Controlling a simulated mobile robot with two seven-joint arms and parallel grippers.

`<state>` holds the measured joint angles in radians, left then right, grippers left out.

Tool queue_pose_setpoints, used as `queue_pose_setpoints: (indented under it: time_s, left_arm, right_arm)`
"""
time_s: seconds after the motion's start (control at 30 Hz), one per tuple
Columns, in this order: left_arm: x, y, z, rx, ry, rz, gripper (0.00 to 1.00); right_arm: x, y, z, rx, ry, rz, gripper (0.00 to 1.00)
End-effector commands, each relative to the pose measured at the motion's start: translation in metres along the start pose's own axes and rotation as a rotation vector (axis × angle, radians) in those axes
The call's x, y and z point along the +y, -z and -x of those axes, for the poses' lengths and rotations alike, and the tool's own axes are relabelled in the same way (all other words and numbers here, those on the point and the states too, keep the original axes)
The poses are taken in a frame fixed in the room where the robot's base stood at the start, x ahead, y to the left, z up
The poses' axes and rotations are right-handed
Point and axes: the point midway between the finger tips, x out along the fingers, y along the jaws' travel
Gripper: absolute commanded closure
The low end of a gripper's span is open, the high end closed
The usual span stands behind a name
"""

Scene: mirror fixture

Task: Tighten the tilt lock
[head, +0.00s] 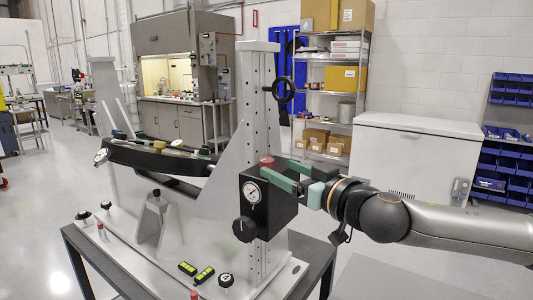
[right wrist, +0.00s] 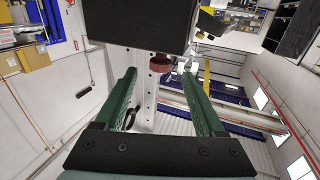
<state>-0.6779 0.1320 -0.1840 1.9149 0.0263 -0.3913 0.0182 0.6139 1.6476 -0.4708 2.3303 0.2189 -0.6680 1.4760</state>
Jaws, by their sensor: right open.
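The mirror fixture has a tall perforated grey upright (head: 257,95) carrying a black box (head: 262,215). The box has a round gauge (head: 252,192) and a black knob (head: 245,229) on its front. A red knob (head: 267,161) shows just above the box; in the right wrist view it (right wrist: 160,64) hangs by the black box (right wrist: 140,22). I cannot tell which knob is the tilt lock. My right gripper (head: 279,170) is open, with green fingers beside the red knob. In the right wrist view the knob appears between and just beyond the fingertips (right wrist: 158,75). My left gripper is not in view.
A black handwheel (head: 284,89) sticks out from the upright above my right gripper. A long dark mirror frame (head: 160,157) spans to the left upright (head: 106,95). Small knobs and a yellow-green device (head: 204,275) lie on the base plate. A white chest (head: 411,151) stands behind.

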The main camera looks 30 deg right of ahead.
Motion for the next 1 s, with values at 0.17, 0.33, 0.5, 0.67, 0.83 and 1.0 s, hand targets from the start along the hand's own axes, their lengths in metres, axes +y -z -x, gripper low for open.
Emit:
queue_pose_setpoints:
  time_s: [0.17, 0.33, 0.5, 0.67, 0.83, 1.0]
  left_arm:
    - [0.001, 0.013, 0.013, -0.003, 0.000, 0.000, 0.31]
    - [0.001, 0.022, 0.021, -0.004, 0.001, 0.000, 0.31]
    - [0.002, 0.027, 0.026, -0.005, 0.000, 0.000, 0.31]
    - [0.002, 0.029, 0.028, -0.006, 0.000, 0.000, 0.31]
    - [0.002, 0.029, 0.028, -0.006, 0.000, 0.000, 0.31]
    - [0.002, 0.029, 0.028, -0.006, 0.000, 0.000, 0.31]
  right_arm:
    - [0.000, 0.004, -0.018, -0.001, 0.001, -0.007, 0.29]
    - [-0.001, 0.003, -0.036, -0.002, 0.001, -0.005, 0.29]
    - [0.000, 0.002, -0.052, -0.001, -0.001, -0.003, 0.29]
    - [0.000, 0.000, -0.059, -0.002, 0.000, -0.001, 0.29]
    - [-0.001, -0.001, -0.061, -0.002, 0.000, 0.002, 0.29]
    - [-0.001, -0.001, -0.060, -0.002, 0.000, 0.001, 0.32]
